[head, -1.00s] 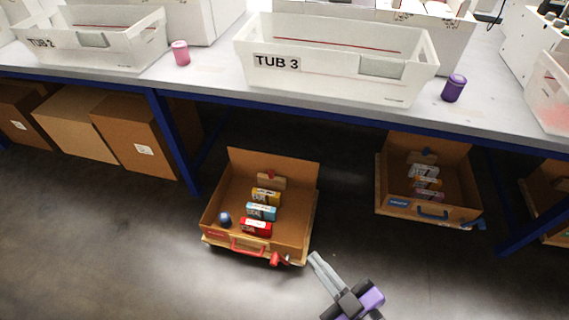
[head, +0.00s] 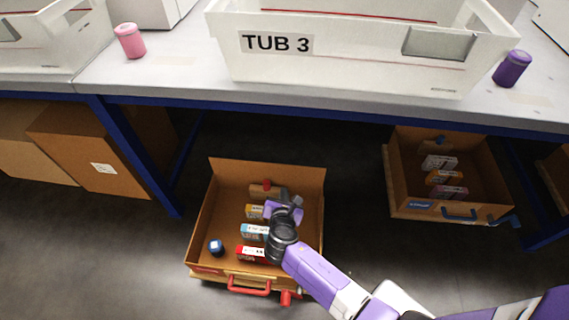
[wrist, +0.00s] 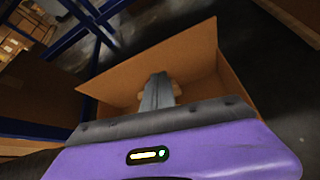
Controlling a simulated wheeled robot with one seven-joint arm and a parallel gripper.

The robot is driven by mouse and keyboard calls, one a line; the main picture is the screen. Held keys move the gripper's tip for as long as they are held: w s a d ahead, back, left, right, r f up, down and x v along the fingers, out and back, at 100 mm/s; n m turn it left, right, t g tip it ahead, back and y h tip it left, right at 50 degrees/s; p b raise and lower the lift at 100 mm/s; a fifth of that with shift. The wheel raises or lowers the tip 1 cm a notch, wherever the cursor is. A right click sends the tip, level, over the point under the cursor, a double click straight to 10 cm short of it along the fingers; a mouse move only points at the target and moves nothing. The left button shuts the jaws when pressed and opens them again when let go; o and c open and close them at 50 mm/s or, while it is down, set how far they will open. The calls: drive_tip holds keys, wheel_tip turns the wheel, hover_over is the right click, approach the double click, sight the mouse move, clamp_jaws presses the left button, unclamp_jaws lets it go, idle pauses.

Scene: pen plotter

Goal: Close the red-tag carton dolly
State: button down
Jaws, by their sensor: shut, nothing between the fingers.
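The red-tag carton dolly (head: 205,225) is an open brown carton on a low base, standing out on the floor in front of the table. It has a red handle (head: 248,287) on its front and a red piece (head: 290,298) at its front right corner. Inside are several small boxes and a blue round item (head: 216,247). My gripper (head: 294,201) is over the carton's right half and hides part of its contents. In the wrist view, its shut, empty fingers (wrist: 158,80) point toward a carton wall (wrist: 130,78). Contact cannot be told.
A similar carton with a blue handle (head: 459,214) stands under the table at right. The blue table frame (head: 140,155) has legs either side. Closed cartons (head: 92,150) sit at left. TUB 3 (head: 350,65) stands on the table above. The floor at front left is clear.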

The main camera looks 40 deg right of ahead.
drive_tip(key=n, duration=0.1)
drive_tip(key=n+b, duration=0.1)
drive_tip(key=b, duration=0.5)
approach(294, 167)
drive_tip(key=shift+g+h, duration=0.3)
drive_tip(key=shift+g, duration=0.1)
drive_tip(key=w+d+f, duration=0.2)
drive_tip(key=w+f, duration=0.1)
drive_tip(key=shift+d+f, duration=0.3)
drive_tip(key=shift+w+d+r, duration=0.1)
drive_tip(key=shift+w+d, duration=0.45)
